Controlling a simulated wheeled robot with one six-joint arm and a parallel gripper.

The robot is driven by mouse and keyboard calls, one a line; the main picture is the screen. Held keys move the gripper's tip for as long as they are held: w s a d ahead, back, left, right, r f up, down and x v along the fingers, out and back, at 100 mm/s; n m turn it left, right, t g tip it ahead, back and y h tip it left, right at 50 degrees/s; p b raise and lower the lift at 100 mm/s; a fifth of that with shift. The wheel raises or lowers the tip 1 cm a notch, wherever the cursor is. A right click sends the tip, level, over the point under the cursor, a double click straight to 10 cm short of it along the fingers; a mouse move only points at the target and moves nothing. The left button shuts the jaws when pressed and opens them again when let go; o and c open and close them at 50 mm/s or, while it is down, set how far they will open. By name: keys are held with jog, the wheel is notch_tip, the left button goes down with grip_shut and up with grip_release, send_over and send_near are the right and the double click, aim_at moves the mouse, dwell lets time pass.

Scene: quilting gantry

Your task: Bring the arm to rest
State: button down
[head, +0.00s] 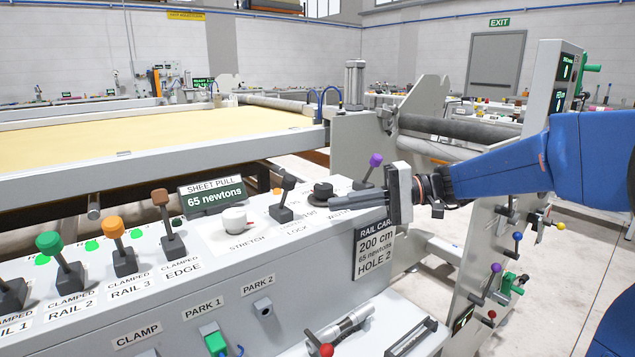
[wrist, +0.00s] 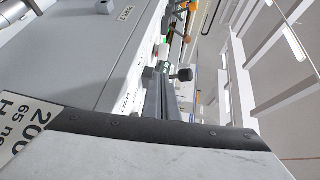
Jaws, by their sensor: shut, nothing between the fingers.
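My blue arm (head: 500,172) reaches in from the right in the head view. My gripper (head: 334,203) points left over the right end of the grey control console (head: 300,243). Its dark fingers are together with nothing between them. They lie near the black knob (head: 323,189) on the console; whether they touch it I cannot tell. In the wrist view the gripper (wrist: 161,76) shows its fingers reaching along the console, close to a dark knob (wrist: 184,75).
The console carries several levers, such as a green one (head: 50,243) and an orange one (head: 113,227), a white stretch knob (head: 235,219) and a display reading 65 newtons (head: 213,194). Purple-topped (head: 375,161) and blue-topped levers stand nearby. Floor (head: 565,265) is open at right.

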jog(key=s+d+f+h, duration=0.35)
jog(key=s+f, duration=0.25)
jog(key=s, duration=0.2)
jog(key=s+d+f+h, duration=0.2)
jog(key=s+f+h, duration=0.25)
jog(key=s, duration=0.25)
jog(key=s+d+f+t+h, duration=0.2)
jog(key=s+d+f+h, duration=0.2)
jog(key=d, duration=0.3)
jog(key=s+d+f+t+h, duration=0.3)
jog(key=s+d+f+h, duration=0.1)
jog(key=d, duration=0.4)
jog(key=shift+s+d+f, duration=0.15)
jog(key=shift+s+f, duration=0.35)
jog(key=shift+s, duration=0.35)
